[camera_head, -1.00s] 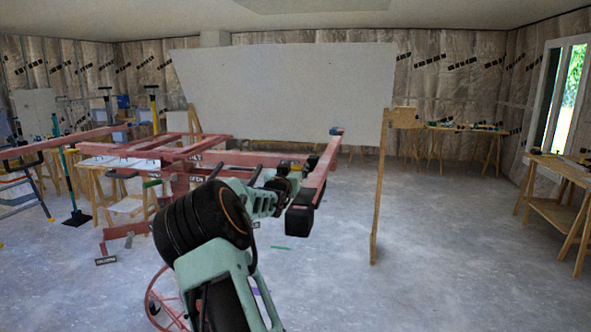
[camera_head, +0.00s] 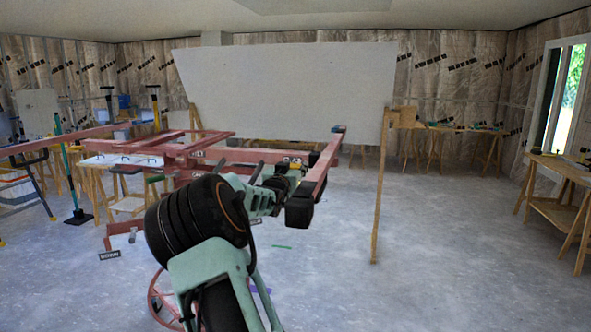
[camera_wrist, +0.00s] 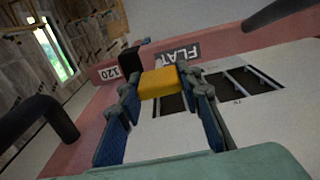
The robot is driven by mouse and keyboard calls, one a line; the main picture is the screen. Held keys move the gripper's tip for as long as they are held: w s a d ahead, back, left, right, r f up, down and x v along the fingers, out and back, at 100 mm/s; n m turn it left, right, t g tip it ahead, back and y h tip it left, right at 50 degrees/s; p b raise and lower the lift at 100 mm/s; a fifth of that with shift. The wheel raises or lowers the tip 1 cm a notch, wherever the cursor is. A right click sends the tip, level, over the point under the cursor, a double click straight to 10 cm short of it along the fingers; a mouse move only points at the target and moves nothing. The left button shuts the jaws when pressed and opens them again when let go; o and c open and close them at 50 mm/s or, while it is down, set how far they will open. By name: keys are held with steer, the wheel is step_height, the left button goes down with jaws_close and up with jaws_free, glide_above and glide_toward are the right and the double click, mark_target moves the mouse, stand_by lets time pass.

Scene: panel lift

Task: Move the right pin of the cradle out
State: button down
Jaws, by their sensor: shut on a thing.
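The cradle is a red steel frame (camera_head: 322,170) with a black-capped end, right of centre in the head view. In the wrist view its red beam (camera_wrist: 225,42) carries the labels "FLAT" and "120". A yellow block (camera_wrist: 160,82), which looks like the pin's handle, sits against this beam, between my fingertips. My gripper (camera_wrist: 160,95) has its blue-padded fingers on either side of the block and is shut on it. In the head view my gripper (camera_head: 285,183) is beside the cradle, partly hidden by my arm. The pin's shaft is not visible.
A large white panel (camera_head: 285,95) stands behind the cradle. A wooden post (camera_head: 380,190) stands to the right. Black bars (camera_wrist: 40,122) flank my gripper in the wrist view. A workbench (camera_head: 560,170) is at far right, with open floor (camera_head: 450,250) before it.

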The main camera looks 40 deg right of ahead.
steer(key=shift+d, duration=0.1)
steer(key=c, duration=1.4)
jaws_free()
steer(key=v, duration=1.2)
